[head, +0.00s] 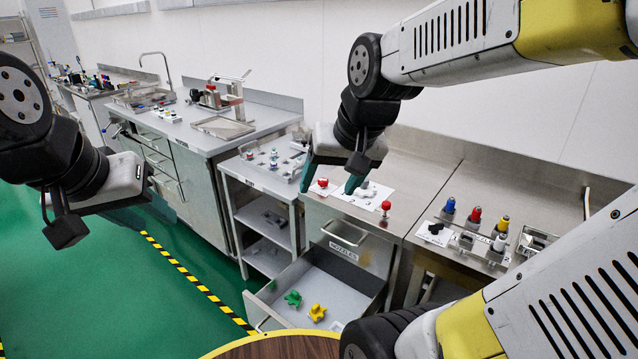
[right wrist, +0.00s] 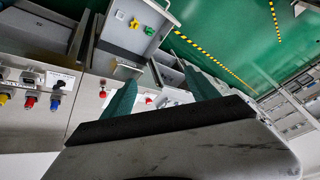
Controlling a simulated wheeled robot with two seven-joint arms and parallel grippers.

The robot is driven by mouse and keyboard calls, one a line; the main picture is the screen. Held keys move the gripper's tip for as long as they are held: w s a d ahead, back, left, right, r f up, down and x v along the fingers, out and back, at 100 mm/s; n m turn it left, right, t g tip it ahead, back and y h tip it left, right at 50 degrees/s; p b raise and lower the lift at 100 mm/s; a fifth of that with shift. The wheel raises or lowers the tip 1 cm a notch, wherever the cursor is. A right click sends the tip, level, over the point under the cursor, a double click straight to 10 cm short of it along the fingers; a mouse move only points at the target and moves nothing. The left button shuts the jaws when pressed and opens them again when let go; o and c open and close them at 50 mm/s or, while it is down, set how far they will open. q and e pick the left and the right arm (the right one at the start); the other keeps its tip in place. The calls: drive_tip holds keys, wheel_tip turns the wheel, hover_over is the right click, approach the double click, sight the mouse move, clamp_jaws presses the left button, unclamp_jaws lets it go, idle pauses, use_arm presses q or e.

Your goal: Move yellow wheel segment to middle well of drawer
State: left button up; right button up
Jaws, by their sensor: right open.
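The yellow wheel segment (head: 317,312) lies in the open drawer (head: 335,283), close beside the green segment (head: 293,298). The yellow segment also shows in the right wrist view (right wrist: 149,30). Well dividers in the drawer cannot be made out. My right gripper (head: 330,180) is open and empty, above the counter behind the drawer and well away from the yellow segment. Its two teal fingers also show apart in the right wrist view (right wrist: 161,94). My left gripper (head: 135,208) hangs at the left over the green floor; its finger opening is unclear.
Red knobs (head: 385,206) and white sheets stand on the steel counter (head: 420,170). Coloured nozzles (head: 475,214) stand to the right. A round wooden top (head: 285,347) lies in front of the drawer.

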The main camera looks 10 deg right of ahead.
drive_tip(key=shift+n+t+y, duration=0.3)
drive_tip(key=shift+n+t, duration=0.1)
drive_tip(key=shift+n, duration=0.4)
drive_tip(key=s, duration=0.1)
drive_tip(key=s+r, duration=0.1)
drive_tip(key=s, duration=0.1)
drive_tip(key=s+a, duration=0.1)
drive_tip(key=s, duration=0.1)
drive_tip(key=shift+s+r, duration=0.25)
drive_tip(key=shift+r, duration=0.05)
